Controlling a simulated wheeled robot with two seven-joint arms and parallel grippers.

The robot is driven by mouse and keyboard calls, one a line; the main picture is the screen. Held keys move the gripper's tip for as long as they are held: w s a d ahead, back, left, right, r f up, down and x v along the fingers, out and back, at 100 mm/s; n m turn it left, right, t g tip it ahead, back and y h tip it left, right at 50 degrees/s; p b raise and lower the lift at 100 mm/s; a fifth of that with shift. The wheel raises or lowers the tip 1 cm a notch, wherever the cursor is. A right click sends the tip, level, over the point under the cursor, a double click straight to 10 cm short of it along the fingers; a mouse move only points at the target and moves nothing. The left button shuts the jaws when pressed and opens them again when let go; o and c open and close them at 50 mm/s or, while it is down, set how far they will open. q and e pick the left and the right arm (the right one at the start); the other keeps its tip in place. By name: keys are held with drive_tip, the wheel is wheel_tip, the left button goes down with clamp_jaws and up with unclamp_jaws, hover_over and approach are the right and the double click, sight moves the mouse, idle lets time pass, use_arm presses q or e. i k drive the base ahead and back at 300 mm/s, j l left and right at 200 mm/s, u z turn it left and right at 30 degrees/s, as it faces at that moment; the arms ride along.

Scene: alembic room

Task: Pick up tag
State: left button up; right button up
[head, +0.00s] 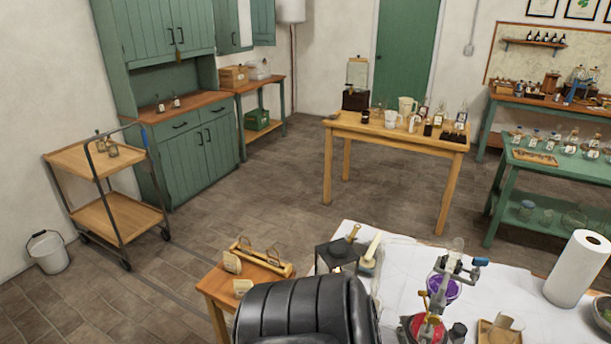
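No thing in the head view can be named the tag with certainty. A small brownish object (178,56) hangs below the handles of the green cabinet's upper doors and may be a tag. Two small pale wooden pieces, one (232,263) on the left of the small wooden table and one (242,287) near its front, are too small to identify. Neither of my grippers is in view.
The green cabinet (190,150), a wooden trolley (105,190) and a white bucket (48,253) stand left. A wooden table (390,135) with jars stands further back. A black chair (300,315) and white-covered table (400,275) are close in front. Middle floor is clear.

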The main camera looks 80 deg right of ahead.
sight(272, 260)
drive_tip(key=z, duration=2.8)
drive_tip(key=i+j+z, duration=0.15)
drive_tip(key=j+z, duration=0.3)
drive_tip(key=j, duration=0.3)
drive_tip(key=j+z, duration=0.5)
drive_tip(key=j, duration=1.95)
drive_tip(key=i+z, duration=0.05)
